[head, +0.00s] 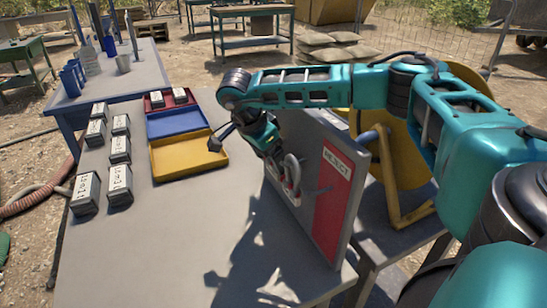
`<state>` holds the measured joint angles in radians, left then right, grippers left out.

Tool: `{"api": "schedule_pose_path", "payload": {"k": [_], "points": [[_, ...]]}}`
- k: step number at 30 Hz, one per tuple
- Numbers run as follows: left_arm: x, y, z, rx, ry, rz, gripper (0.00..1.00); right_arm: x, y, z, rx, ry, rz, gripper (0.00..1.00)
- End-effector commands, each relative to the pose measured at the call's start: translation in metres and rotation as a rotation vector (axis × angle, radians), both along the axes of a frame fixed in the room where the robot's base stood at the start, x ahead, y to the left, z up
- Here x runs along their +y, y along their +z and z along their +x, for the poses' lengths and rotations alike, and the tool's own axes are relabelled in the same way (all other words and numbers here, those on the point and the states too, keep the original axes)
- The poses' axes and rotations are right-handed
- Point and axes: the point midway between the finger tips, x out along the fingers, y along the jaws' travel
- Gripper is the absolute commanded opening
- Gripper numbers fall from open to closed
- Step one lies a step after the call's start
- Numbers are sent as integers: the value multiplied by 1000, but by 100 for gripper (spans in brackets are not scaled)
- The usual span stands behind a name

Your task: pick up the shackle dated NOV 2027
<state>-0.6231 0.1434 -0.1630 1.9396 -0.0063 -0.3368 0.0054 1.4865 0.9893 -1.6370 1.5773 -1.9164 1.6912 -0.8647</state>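My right arm comes in from the right and bends down to its gripper (286,172) in front of an upright grey board (309,150). A pale curved piece shows at the gripper, close to the board. It may be a shackle, and I cannot tell whether the fingers are shut on it. No date NOV 2027 can be read anywhere. Several grey blocks with white labels stand on the table (185,240) at the left, including a front one (85,193) and one beside it (119,185). Their lettering is too small to read surely. My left gripper is not in view.
A yellow tray (188,172), a blue tray (177,124) and a red tray (154,104) holding two small blocks lie in a row. The board's right part is a red panel (334,205) marked REJECT. The table's front middle is clear.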

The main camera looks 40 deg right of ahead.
Motion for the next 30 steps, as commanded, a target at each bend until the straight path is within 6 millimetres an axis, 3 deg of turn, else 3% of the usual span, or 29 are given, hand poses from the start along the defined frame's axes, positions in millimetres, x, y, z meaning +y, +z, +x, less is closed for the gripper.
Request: {"api": "schedule_pose_path", "payload": {"k": [7, 22, 30], "points": [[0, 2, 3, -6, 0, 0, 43, 0, -1, 0, 0, 0, 0, 79], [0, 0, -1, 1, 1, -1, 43, 0, -1, 0, 0, 0, 0, 31], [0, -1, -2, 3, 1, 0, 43, 0, 1, 0, -1, 0, 0, 30]]}}
